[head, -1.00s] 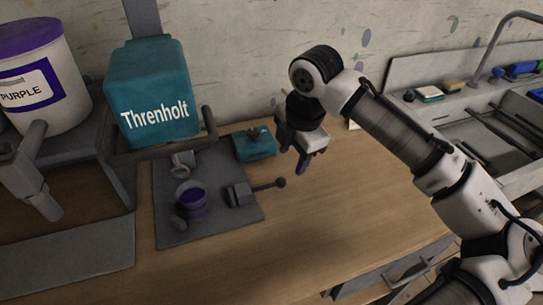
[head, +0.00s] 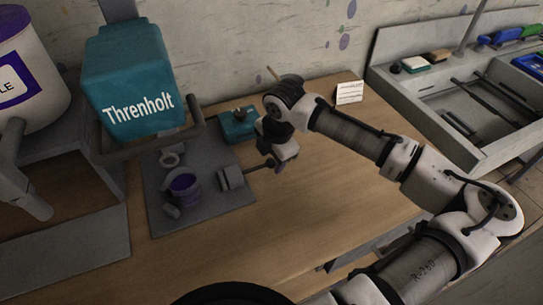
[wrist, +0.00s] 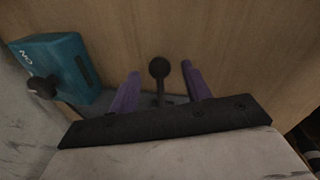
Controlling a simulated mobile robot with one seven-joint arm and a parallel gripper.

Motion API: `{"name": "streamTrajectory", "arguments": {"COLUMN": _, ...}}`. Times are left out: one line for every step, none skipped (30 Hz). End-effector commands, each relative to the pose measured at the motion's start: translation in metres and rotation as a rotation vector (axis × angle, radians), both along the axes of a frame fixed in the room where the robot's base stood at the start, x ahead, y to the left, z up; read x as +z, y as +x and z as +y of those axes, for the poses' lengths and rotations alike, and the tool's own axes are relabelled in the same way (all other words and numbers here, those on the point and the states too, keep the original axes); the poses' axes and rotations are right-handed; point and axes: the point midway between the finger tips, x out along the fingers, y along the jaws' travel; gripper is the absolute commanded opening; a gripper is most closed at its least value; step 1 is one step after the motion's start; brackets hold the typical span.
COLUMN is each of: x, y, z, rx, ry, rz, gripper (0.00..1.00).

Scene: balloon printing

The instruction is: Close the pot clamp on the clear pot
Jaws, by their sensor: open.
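The clear pot (head: 182,187) with purple ink stands on the grey base plate under the teal press labelled Threnholt. The pot clamp (head: 229,178) is a grey block just right of the pot, apart from it. Its dark lever points right, toward my gripper (head: 276,166). My gripper is open at the lever's free end. In the wrist view, the lever's round knob (wrist: 159,67) lies between the two purple fingers, with space on both sides. The pot is not seen in the wrist view.
A teal box (head: 238,124) with a dark knob stands behind the clamp, close to my gripper; it also shows in the wrist view (wrist: 62,70). A white card (head: 349,92) stands at the back. The wooden table is clear in front and right.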

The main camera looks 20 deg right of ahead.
Motion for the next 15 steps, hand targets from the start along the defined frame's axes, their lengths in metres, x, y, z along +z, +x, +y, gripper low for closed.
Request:
{"name": "streamTrajectory", "arguments": {"x": -0.004, "y": 0.001, "z": 0.000, "rx": 0.000, "ry": 0.000, "rz": 0.002, "gripper": 0.48}}
{"name": "streamTrajectory", "arguments": {"x": -0.007, "y": 0.001, "z": 0.001, "rx": 0.000, "ry": 0.000, "rz": 0.002, "gripper": 0.48}}
{"name": "streamTrajectory", "arguments": {"x": -0.009, "y": 0.002, "z": 0.001, "rx": 0.000, "ry": 0.001, "rz": 0.001, "gripper": 0.48}}
{"name": "streamTrajectory", "arguments": {"x": -0.011, "y": 0.002, "z": 0.001, "rx": 0.000, "ry": 0.000, "rz": 0.001, "gripper": 0.48}}
{"name": "streamTrajectory", "arguments": {"x": -0.013, "y": 0.002, "z": 0.001, "rx": 0.000, "ry": 0.000, "rz": 0.001, "gripper": 0.48}}
{"name": "streamTrajectory", "arguments": {"x": -0.014, "y": 0.002, "z": 0.001, "rx": 0.001, "ry": 0.000, "rz": 0.001, "gripper": 0.48}}
{"name": "streamTrajectory", "arguments": {"x": -0.014, "y": 0.002, "z": 0.001, "rx": 0.000, "ry": 0.000, "rz": 0.001, "gripper": 0.48}}
{"name": "streamTrajectory", "arguments": {"x": -0.015, "y": 0.003, "z": 0.001, "rx": 0.001, "ry": 0.000, "rz": 0.000, "gripper": 0.48}}
{"name": "streamTrajectory", "arguments": {"x": -0.015, "y": 0.003, "z": 0.001, "rx": 0.001, "ry": 0.000, "rz": 0.000, "gripper": 0.48}}
{"name": "streamTrajectory", "arguments": {"x": -0.015, "y": 0.003, "z": 0.001, "rx": 0.001, "ry": 0.000, "rz": 0.000, "gripper": 0.48}}
{"name": "streamTrajectory", "arguments": {"x": -0.015, "y": 0.003, "z": 0.001, "rx": 0.001, "ry": 0.000, "rz": 0.000, "gripper": 0.48}}
{"name": "streamTrajectory", "arguments": {"x": -0.015, "y": 0.003, "z": 0.001, "rx": 0.000, "ry": 0.000, "rz": 0.000, "gripper": 0.48}}
{"name": "streamTrajectory", "arguments": {"x": -0.015, "y": 0.003, "z": 0.001, "rx": 0.000, "ry": 0.000, "rz": 0.000, "gripper": 0.48}}
{"name": "streamTrajectory", "arguments": {"x": -0.015, "y": 0.003, "z": 0.001, "rx": 0.000, "ry": 0.000, "rz": 0.000, "gripper": 0.48}}
{"name": "streamTrajectory", "arguments": {"x": -0.015, "y": 0.003, "z": 0.001, "rx": 0.000, "ry": 0.000, "rz": 0.000, "gripper": 0.43}}
